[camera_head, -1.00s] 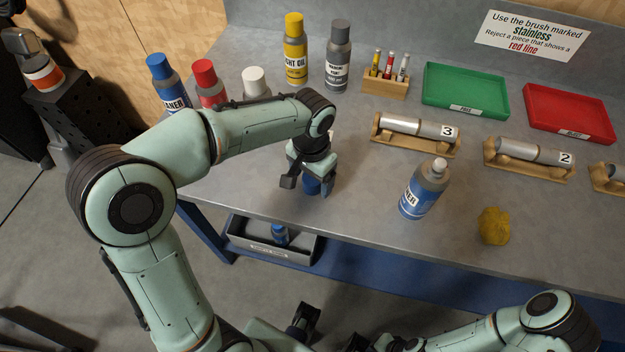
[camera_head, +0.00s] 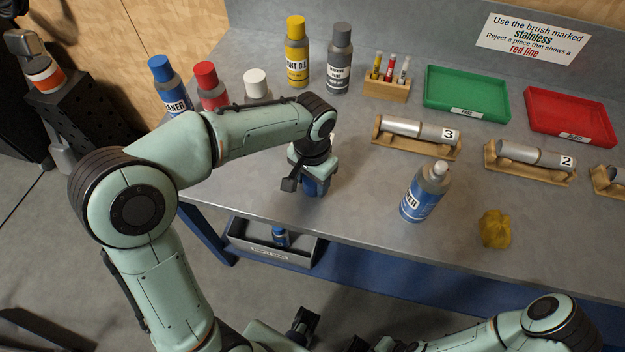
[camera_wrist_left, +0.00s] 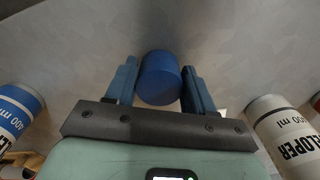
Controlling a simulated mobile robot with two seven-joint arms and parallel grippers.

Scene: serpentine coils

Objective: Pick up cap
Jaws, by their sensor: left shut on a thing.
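A blue cap (camera_wrist_left: 160,78) sits between the two fingers of my left gripper (camera_wrist_left: 160,88) in the left wrist view. The fingers are shut on its sides. In the head view my left gripper (camera_head: 305,185) is low over the grey workbench, left of the blue-labelled bottle, with the blue cap (camera_head: 318,187) partly hidden by it. The blue-labelled bottle (camera_head: 420,197) stands upright with a bare pale nozzle on top. My right arm enters at the bottom right; its fingers cannot be made out clearly.
A yellow crumpled cloth (camera_head: 495,229) lies right of the bottle. Behind are metal cylinders on wooden cradles (camera_head: 415,147), a green tray (camera_head: 436,97), a red tray (camera_head: 538,115) and several capped bottles. A grey bin (camera_head: 310,253) is below the bench's front edge (camera_head: 350,240).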

